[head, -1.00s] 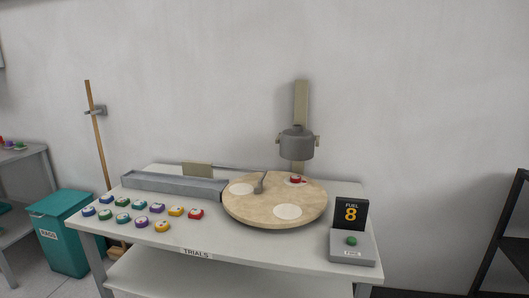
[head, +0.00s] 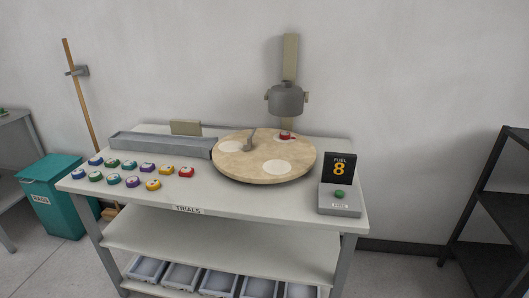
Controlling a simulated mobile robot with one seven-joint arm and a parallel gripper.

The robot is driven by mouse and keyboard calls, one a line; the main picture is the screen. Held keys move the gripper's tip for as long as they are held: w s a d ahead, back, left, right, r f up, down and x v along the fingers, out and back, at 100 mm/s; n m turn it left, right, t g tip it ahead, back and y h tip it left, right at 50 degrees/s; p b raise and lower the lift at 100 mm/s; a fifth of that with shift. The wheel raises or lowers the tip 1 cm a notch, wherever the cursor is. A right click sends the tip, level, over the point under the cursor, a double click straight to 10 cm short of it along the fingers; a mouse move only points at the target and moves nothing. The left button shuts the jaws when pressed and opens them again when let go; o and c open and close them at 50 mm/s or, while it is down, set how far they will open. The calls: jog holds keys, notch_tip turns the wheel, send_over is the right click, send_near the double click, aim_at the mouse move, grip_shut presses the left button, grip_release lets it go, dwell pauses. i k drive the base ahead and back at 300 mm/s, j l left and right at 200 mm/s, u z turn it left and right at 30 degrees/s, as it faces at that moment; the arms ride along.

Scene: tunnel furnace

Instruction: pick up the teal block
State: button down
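Small coloured blocks with pale tops stand in two rows on the left part of the white table (head: 225,197). A teal block (head: 129,166) is in the back row, between a green block (head: 112,164) and a purple one (head: 147,168). A second teal-looking block (head: 113,180) is in the front row, beside another purple block (head: 132,183). Both are small here, so teal and green are hard to tell apart. My gripper is not in view.
A round turntable (head: 230,172) with a red block (head: 286,136) stands right of the rows, under a grey pot-shaped part (head: 286,98). A grey trough (head: 160,146) runs behind the blocks. A "FUEL 8" box (head: 340,200) stands at the right. A teal bin (head: 50,195) stands left.

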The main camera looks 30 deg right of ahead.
aim_at(128, 164)
jog(key=i+j+z, duration=0.2)
jog(key=z, duration=0.3)
jog(key=i+j+z, duration=0.2)
jog(key=z, duration=0.25)
jog(key=i+j+z, duration=0.1)
jog(key=j, duration=0.25)
jog(key=i+j+z, duration=0.1)
jog(key=j, duration=0.25)
jog(key=i+j+z, duration=0.1)
jog(key=j, duration=0.3)
jog(key=i+j, duration=0.1)
jog(key=j, duration=0.3)
jog(key=i+j, duration=0.15)
jog(key=j, duration=0.25)
jog(key=i+j, duration=0.1)
jog(key=j, duration=0.3)
